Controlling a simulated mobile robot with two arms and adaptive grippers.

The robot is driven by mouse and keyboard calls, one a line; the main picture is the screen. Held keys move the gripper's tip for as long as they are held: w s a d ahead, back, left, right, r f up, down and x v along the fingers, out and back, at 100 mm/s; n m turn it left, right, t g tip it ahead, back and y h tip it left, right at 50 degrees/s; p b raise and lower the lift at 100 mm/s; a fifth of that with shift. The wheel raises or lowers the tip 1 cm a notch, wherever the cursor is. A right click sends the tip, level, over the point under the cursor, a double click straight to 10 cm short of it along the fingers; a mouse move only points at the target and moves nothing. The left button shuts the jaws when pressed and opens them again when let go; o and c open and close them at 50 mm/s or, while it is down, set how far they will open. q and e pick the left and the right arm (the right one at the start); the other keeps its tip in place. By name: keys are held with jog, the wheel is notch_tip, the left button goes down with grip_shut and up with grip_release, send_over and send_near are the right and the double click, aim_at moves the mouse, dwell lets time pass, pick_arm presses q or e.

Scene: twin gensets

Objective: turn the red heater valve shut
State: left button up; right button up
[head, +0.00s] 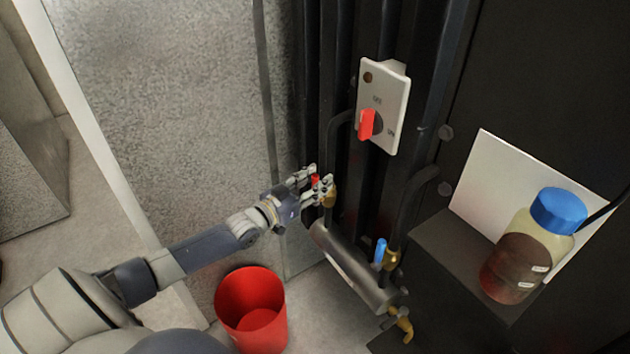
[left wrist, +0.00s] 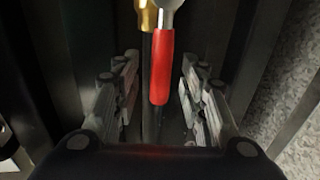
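In the left wrist view the red handle (left wrist: 162,68) hangs down between the two fingers of my left gripper (left wrist: 160,95). The fingers stand apart on either side, with visible gaps between them and the handle. The handle's upper end joins a grey metal part, with brass (left wrist: 147,15) beside it. My right gripper is in neither view.
A white switch panel (head: 396,100) with a red knob (head: 367,124) is above right. A blue-handled valve (head: 380,251) sits right of the heater cylinder (head: 350,268). A red bucket (head: 251,312) stands below my left arm. A blue-capped bottle (head: 530,250) stands on a dark ledge at right.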

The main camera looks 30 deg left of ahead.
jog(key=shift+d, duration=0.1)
pick_arm(q)
grip_shut()
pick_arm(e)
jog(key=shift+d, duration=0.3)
pick_arm(q)
jog(key=shift+d, duration=0.1)
jog(key=s+d+f+m+h+b, duration=0.1)
jog(key=d+f+m+b, duration=0.1)
jog(key=m+b, duration=0.2)
jog(key=s+d+f+m+h+b, duration=0.1)
jog(key=d+f+m+h+b, duration=0.1)
jog(key=m, duration=0.7)
jog(key=s+d+f+m+t+h+b, duration=0.1)
jog(key=d+f+m+b, duration=0.2)
jog(key=m, duration=0.4)
jog(key=shift+f+b, duration=0.6)
jog(key=shift+b, duration=0.75)
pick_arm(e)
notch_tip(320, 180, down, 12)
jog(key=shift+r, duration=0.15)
pick_arm(q)
jog(key=shift+m, duration=0.3)
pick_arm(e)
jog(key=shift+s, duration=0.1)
